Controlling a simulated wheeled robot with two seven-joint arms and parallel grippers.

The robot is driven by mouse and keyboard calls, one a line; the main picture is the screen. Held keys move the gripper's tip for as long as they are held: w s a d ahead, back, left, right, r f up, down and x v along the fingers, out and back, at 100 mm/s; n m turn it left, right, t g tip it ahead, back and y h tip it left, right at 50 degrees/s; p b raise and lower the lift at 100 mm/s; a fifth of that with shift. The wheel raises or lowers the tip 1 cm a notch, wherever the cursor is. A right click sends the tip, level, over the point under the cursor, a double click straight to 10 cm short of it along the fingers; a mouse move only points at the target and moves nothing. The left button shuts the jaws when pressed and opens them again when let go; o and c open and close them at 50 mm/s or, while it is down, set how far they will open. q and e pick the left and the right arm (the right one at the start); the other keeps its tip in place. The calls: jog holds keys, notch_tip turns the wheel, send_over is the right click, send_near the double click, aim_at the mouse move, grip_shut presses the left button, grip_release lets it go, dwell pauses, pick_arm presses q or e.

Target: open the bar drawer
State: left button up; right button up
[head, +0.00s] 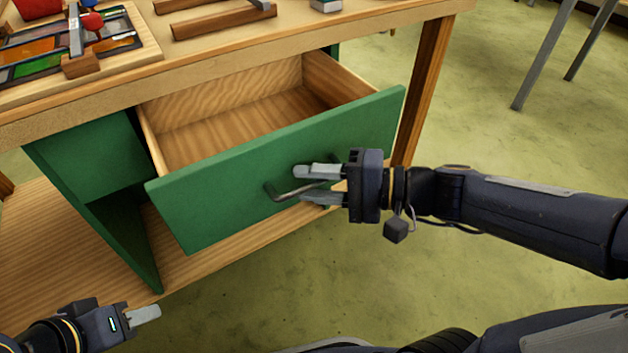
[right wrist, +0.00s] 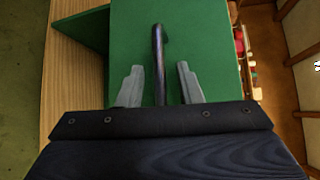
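The bar drawer (head: 225,200) has a green front and pale wood sides. It stands pulled well out of the bench, and the part of its inside that shows is empty. Its dark bar handle (head: 285,194) is on the front; it also shows in the right wrist view (right wrist: 159,50). My right gripper (head: 300,184) is at the handle, with its fingers open on either side of the bar and a gap to each finger in the right wrist view (right wrist: 159,70). My left gripper (head: 146,314) is low at the left, away from the drawer; its finger opening is unclear.
The wooden bench top (head: 370,35) carries a leaded panel on a board (head: 150,52), wooden bars (head: 222,22) and small tools. A green cabinet side (head: 125,235) and a lower wooden shelf (head: 45,240) are below.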

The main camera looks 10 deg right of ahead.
jog(key=shift+s+d+r, duration=0.1)
jog(key=shift+d, duration=0.25)
jog(key=f+p+v, duration=0.1)
jog(key=p+v, duration=0.1)
jog(key=v, duration=0.5)
jog(key=shift+r, duration=0.5)
jog(key=shift+s, duration=0.15)
